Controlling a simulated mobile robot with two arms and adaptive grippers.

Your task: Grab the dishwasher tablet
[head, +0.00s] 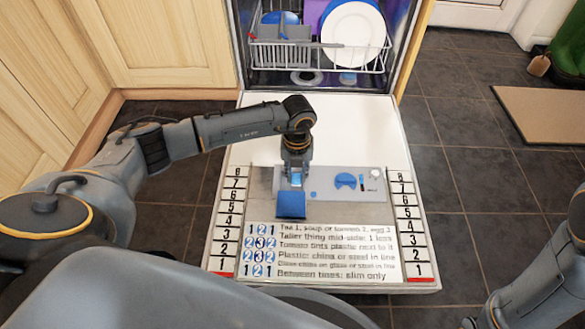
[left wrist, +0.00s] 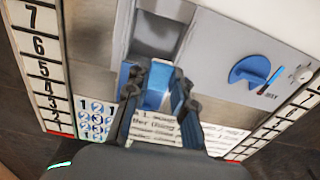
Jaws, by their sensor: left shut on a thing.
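My left gripper (head: 296,166) reaches down over the dispenser (head: 335,183) on the open dishwasher door. The dispenser's blue lid (head: 291,205) stands open just in front, and an empty-looking recess (left wrist: 156,33) shows beyond the fingers. My right arm shows at the lower right, its gripper outside the picture.
The open dishwasher door (head: 377,135) carries printed text and number strips along both sides. A rack (head: 325,55) with a white plate (head: 353,28) stands inside the dishwasher. Wooden cabinets (head: 150,45) are at left; dark tiled floor (head: 450,155) lies free at right, with a brown mat (head: 545,115).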

